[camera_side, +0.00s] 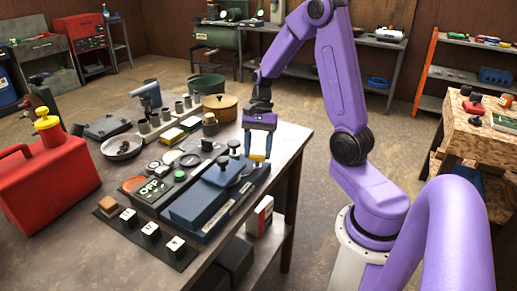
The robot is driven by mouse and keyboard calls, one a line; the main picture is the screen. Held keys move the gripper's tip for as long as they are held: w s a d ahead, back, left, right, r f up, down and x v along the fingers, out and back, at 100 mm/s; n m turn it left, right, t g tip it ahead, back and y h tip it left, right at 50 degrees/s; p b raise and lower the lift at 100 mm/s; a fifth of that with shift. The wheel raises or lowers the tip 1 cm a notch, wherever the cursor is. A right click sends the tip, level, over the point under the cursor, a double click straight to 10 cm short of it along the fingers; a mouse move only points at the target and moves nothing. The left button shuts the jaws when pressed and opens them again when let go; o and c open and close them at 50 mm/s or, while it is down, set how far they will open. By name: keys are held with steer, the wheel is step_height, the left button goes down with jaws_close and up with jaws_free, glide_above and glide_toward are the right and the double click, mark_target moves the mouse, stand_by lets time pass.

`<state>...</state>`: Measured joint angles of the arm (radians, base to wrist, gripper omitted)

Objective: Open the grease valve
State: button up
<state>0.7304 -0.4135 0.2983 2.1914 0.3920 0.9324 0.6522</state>
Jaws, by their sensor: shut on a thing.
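My gripper (257,153) points down at the right end of the blue device on the workbench, close to the bench's right edge. Its two fingers are shut on a small yellow handle (258,158), which looks like the grease valve's handle. The fingers hide part of the handle, and its exact turn is too small to tell. The blue device (205,199) lies just left of and below the gripper, with a dark round knob on top. A panel marked "OFF" (151,190) with a green button (180,176) sits at its left.
The workbench (285,142) also holds a metal pan (123,147), a brown pot (220,107), a cordless drill (148,95) and several small cylinders. A large red can (45,185) stands at the left. Square keys (150,229) line the front. The bench's right back corner is clear.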

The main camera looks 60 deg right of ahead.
steer(key=n, duration=0.2)
steer(key=n+g, duration=0.1)
steer(key=shift+w+a+n+h, duration=0.1)
steer(key=shift+w+n+h, duration=0.1)
steer(key=shift+n+h, duration=0.15)
steer(key=n+g+h, duration=0.1)
steer(key=n, duration=0.2)
steer(key=shift+w+a+n, duration=0.1)
steer(key=shift+a+n, duration=0.05)
steer(key=shift+n, duration=0.2)
steer(key=n+h, duration=0.1)
steer(key=n, duration=0.2)
steer(key=n+g+h, duration=0.1)
steer(key=n, duration=0.2)
steer(key=shift+w+a+n+h, duration=0.1)
steer(key=shift+a+n+h, duration=0.15)
steer(key=shift+n, duration=0.15)
steer(key=o, duration=1)
steer(key=shift+o, duration=0.2)
steer(key=v, duration=1.7)
steer(key=shift+r, duration=0.2)
steer(key=shift+w+a, duration=0.1)
